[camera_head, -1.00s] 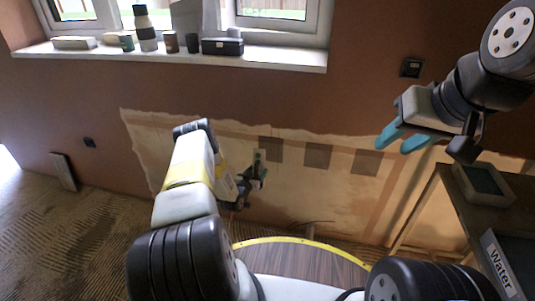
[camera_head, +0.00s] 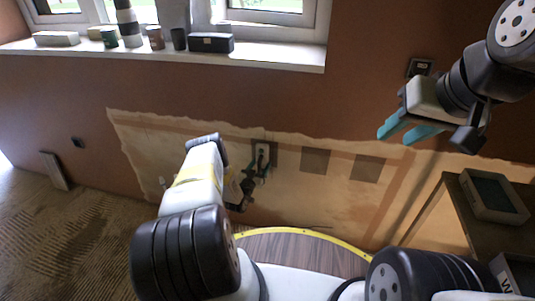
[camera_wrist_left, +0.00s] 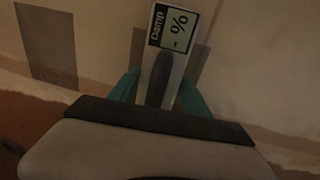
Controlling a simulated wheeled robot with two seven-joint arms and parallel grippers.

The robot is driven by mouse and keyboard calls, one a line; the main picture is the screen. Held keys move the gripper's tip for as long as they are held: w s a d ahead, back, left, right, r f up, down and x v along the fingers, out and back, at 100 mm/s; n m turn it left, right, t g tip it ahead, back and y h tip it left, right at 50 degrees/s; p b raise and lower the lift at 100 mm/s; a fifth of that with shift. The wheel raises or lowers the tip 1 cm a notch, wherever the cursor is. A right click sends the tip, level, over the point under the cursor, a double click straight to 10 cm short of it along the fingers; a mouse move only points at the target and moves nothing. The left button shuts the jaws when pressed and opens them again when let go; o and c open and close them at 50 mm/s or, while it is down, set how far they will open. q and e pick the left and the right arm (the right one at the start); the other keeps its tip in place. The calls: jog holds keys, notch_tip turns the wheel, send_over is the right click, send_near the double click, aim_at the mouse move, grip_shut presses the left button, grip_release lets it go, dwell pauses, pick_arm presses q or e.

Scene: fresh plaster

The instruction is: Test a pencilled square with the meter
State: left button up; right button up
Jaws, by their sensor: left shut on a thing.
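My left gripper (camera_head: 256,174) is shut on the damp meter (camera_head: 263,153), which stands upright in front of the plaster wall. In the left wrist view the meter (camera_wrist_left: 172,28) shows a screen with "%", a dash and "Damp", between the teal fingers (camera_wrist_left: 158,92). The meter overlaps the leftmost grey square (camera_head: 257,146); I cannot tell whether it touches the wall. The middle square (camera_head: 315,161) and right square (camera_head: 367,168) are uncovered. My right gripper (camera_head: 403,133) is open and empty, high at the right.
A windowsill (camera_head: 280,56) with bottles, cups and boxes runs along the top. A wooden stand (camera_head: 452,205) at the right bears a grey box with a dark top (camera_head: 493,196). A round table with a yellow rim (camera_head: 300,231) lies below.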

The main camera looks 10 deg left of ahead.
aim_at(259, 169)
pick_arm(q)
jog(key=shift+w, duration=0.25)
jog(key=shift+w+r, duration=0.1)
jog(key=shift+w, duration=0.55)
dwell(1.0)
jog(key=shift+s+a, duration=0.1)
jog(key=shift+s, duration=2.4)
jog(key=shift+s+r+g, duration=0.25)
jog(key=shift+r+g, duration=0.15)
jog(key=s+r+g, duration=0.3)
jog(key=g, duration=0.1)
jog(key=shift+s+a+r+n+y, duration=0.1)
jog(key=shift+s+r+n+y, duration=0.2)
jog(key=shift+s+r, duration=0.1)
jog(key=shift+s+r+g, duration=0.15)
jog(key=shift+s+g, duration=0.2)
jog(key=shift+g, duration=0.05)
jog(key=shift+r, duration=0.1)
